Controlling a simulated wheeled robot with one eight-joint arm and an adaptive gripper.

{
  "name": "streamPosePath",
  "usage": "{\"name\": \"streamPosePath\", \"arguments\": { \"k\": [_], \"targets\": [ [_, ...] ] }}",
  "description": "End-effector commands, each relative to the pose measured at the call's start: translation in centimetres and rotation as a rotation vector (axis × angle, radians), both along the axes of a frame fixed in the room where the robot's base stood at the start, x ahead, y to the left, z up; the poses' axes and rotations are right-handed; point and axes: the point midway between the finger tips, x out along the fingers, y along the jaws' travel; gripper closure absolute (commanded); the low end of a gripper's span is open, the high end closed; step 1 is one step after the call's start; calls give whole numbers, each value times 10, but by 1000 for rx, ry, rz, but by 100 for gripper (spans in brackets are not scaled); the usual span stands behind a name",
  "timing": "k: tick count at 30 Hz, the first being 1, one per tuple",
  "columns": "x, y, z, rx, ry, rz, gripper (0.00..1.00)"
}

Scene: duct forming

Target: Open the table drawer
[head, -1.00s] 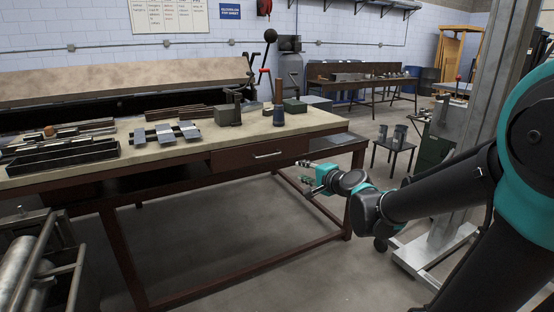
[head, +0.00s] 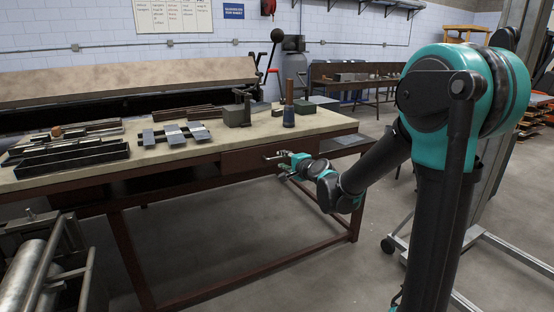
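The table drawer (head: 241,161) is a dark reddish-brown front set under the right part of the workbench top, and it looks closed. Its pale metal handle (head: 273,157) is partly covered by my gripper. My gripper (head: 279,165), teal and dark grey, is at the handle, coming from the right. Its fingers look apart, one near the handle's height and one lower. At this size I cannot tell whether they touch the handle or have it between them.
A metal roller machine (head: 30,275) stands at the lower left. The floor in front of the drawer is clear. A wheeled metal stand is at the right.

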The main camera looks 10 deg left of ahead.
Motion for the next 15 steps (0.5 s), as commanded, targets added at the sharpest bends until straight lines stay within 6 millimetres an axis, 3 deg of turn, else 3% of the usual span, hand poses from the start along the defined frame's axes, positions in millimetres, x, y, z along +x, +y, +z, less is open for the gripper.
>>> {"name": "streamPosePath", "arguments": {
  "k": [6, 15],
  "targets": [
    [28, 19, -7, -1, 0, 1, 69],
    [43, 29, -11, -1, -1, 0, 69]
  ]
}}
